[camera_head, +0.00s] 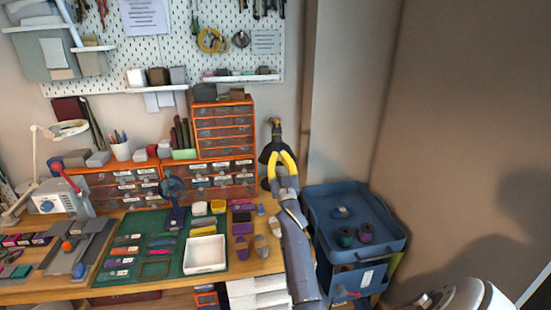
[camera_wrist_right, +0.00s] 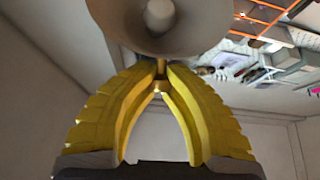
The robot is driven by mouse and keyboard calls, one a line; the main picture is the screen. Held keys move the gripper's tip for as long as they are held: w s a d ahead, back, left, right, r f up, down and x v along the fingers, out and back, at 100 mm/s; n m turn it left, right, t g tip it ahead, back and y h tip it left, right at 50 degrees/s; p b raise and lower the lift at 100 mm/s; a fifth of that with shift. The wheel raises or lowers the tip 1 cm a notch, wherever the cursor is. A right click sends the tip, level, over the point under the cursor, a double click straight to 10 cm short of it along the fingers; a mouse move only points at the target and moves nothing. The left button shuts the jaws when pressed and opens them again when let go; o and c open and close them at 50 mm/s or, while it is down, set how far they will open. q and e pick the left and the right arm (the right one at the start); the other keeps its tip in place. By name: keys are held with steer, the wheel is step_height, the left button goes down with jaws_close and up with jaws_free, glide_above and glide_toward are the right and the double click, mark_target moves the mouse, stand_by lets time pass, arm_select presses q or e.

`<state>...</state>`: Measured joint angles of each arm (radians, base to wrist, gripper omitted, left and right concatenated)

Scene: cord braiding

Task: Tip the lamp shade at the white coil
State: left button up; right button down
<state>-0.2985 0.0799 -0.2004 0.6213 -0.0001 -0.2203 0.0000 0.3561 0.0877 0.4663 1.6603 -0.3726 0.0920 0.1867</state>
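The dark, cone-shaped lamp shade (camera_head: 266,153) is in front of the wall, right of the orange drawers. In the right wrist view, the shade (camera_wrist_right: 115,22) opens toward the camera and a pale bulb shows inside it. My right gripper (camera_head: 282,156) reaches up to the lamp. Its yellow fingers, also seen in the right wrist view (camera_wrist_right: 160,84), come together on a small brass stem just below the shade. I cannot pick out a white coil for certain. My left gripper is not in view.
A blue bin cart (camera_head: 393,246) holds blue, green and purple coils, right of my arm. The workbench has a green mat (camera_head: 131,261) with a white tray (camera_head: 206,268) and several small parts. Orange drawers (camera_head: 224,111) stand behind. The brown wall area at right is clear.

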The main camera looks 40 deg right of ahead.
steer(key=shift+r, duration=0.1)
steer(key=c, duration=1.2)
jaws_free()
steer(key=shift+c, duration=0.2)
steer(key=v, duration=1.2)
